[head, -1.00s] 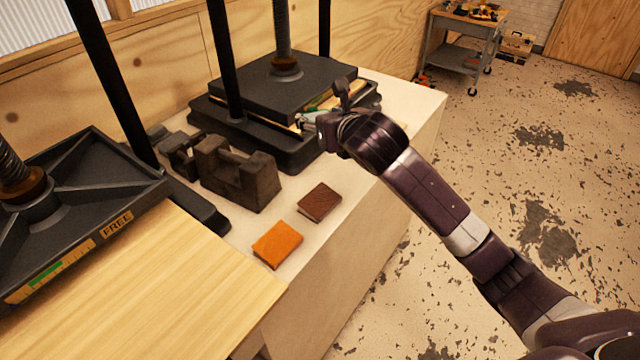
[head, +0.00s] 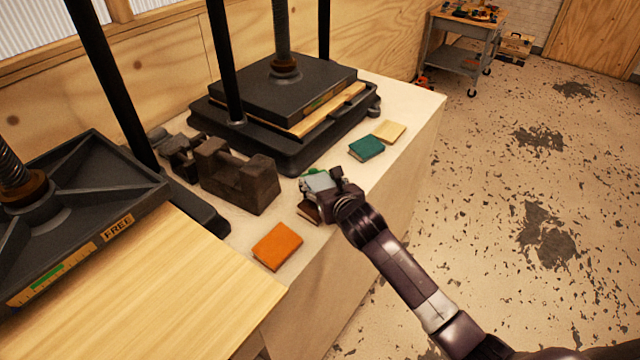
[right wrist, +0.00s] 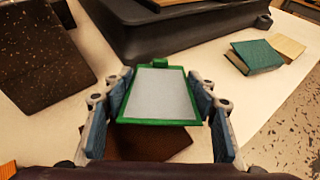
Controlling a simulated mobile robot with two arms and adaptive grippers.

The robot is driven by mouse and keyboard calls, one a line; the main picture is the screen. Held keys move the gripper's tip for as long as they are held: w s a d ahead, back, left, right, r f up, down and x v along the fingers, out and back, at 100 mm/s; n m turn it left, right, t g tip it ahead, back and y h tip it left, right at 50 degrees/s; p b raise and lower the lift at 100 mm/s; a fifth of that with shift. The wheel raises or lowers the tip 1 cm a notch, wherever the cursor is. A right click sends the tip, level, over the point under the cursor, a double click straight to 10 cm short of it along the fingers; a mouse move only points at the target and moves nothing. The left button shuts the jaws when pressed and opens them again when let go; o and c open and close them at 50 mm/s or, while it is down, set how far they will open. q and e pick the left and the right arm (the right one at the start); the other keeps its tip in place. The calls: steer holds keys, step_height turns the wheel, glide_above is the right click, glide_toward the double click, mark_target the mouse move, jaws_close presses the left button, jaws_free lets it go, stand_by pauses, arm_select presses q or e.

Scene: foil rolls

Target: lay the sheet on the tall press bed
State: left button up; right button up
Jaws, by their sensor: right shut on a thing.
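My right gripper (head: 322,185) is shut on a flat grey sheet with a green rim and a small tab. In the right wrist view this sheet (right wrist: 160,93) lies between the two blue-padded fingers (right wrist: 160,108). It is held above the worktop, over a dark brown book that it partly hides. A dark press (head: 285,85) stands at the back with a wooden board under its plate. A second press (head: 85,190), labelled FREE, stands at the left above a pale wooden board (head: 150,290). I cannot tell which is the tall one. My left gripper is not in view.
On the white worktop (head: 415,105) lie an orange book (head: 277,246), the brown book (head: 308,211), a green book (head: 366,147) and a cream book (head: 389,131). A dark notched block (head: 238,178) stands between the presses. Black posts rise beside them. Floor at right is clear.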

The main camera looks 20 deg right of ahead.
steer(key=shift+f, duration=0.6)
steer(key=shift+f, duration=0.15)
steer(key=o, duration=1.3)
steer(key=shift+o, duration=0.2)
